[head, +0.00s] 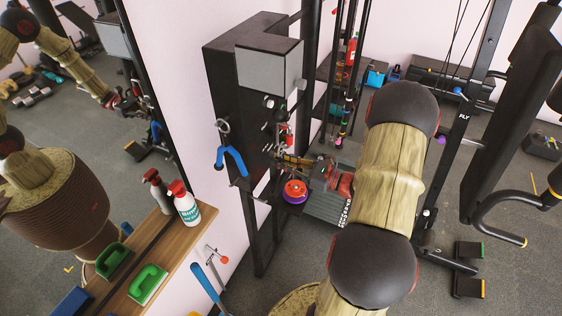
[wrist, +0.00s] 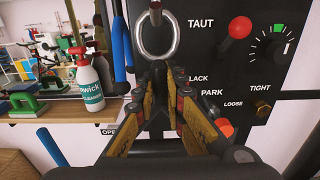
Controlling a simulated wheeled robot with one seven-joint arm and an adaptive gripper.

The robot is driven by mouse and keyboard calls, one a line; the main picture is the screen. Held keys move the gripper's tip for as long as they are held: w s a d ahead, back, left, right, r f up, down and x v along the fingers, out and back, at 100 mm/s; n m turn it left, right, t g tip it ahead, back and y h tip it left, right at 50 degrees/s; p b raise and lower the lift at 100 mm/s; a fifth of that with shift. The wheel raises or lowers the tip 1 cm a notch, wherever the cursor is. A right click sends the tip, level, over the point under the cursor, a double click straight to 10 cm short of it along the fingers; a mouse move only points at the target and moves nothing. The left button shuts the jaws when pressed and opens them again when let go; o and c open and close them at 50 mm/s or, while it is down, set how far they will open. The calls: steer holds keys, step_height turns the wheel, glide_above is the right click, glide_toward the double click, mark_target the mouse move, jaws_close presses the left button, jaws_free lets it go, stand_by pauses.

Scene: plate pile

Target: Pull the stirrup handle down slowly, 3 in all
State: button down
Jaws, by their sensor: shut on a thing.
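My gripper (wrist: 160,80) is in the lower middle of the wrist view, its yellow-brown fingers drawn together at dark tips. It is shut on what I take to be the stirrup handle, though the fingers hide the grip. A steel ring (wrist: 157,38) stands upright just above the fingertips, in front of the dark panel. In the head view my gripper (head: 292,161) is beside the dark machine housing (head: 228,100), partly covered by my arm. The held handle cannot be made out clearly there.
The panel (wrist: 208,60) carries red knobs, a dial and labels such as TAUT and PARK. A blue forked piece (head: 231,158) hangs left of the housing. A mirror stands at left.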

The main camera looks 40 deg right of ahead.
mark_target(281, 154)
steer(key=shift+r+p, duration=0.85)
steer(key=shift+r, duration=0.2)
steer(key=shift+r+p, duration=0.95)
steer(key=shift+r, duration=0.25)
